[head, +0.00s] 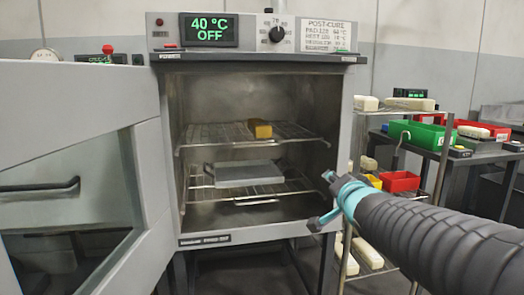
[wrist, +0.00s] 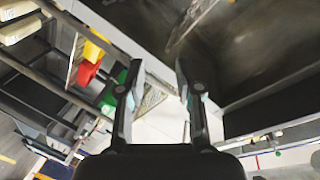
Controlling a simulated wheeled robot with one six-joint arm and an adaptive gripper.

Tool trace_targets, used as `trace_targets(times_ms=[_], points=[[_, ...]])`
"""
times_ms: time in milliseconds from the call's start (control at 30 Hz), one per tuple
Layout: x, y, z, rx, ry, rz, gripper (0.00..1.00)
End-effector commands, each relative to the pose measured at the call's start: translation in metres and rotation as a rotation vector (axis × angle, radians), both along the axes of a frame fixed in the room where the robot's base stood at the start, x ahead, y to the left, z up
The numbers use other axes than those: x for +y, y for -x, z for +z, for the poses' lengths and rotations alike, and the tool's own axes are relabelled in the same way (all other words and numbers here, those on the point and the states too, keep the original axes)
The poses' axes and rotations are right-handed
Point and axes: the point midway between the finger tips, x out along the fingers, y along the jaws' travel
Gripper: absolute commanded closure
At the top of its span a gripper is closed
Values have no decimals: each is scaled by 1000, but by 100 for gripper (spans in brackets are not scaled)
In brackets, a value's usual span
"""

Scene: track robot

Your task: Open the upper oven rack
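The oven (head: 255,185) stands open, with its door (head: 80,150) swung out to the left. The upper rack (head: 212,138) is a wire shelf inside, level and within the chamber. A yellow block (head: 260,128) lies on it towards the back. The lower rack (head: 205,196) below holds a flat grey tray (head: 248,174). My gripper (head: 322,200) is at the oven's right front edge, lower than the upper rack and apart from it. In the wrist view my gripper (wrist: 156,68) has its two fingers spread with nothing between them.
The oven's display (head: 209,30) reads 40 °C OFF. A wire shelf unit with pale blocks (head: 408,104) stands right of the oven. The space before the oven's opening is clear.

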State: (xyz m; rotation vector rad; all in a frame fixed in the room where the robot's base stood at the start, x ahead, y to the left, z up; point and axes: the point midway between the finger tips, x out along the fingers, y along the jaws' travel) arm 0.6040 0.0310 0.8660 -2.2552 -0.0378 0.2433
Motion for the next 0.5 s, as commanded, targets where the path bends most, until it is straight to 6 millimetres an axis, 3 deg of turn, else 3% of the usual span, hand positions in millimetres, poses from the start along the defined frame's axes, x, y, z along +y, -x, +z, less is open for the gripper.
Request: trace_targets(times_ms=[100, 200, 333, 500], points=[[32, -40, 10, -86, -199, 121, 65], [59, -61, 16, -120, -364, 246, 65], [89, -76, 17, -113, -539, 397, 65], [111, -82, 16, -76, -670, 518, 65]])
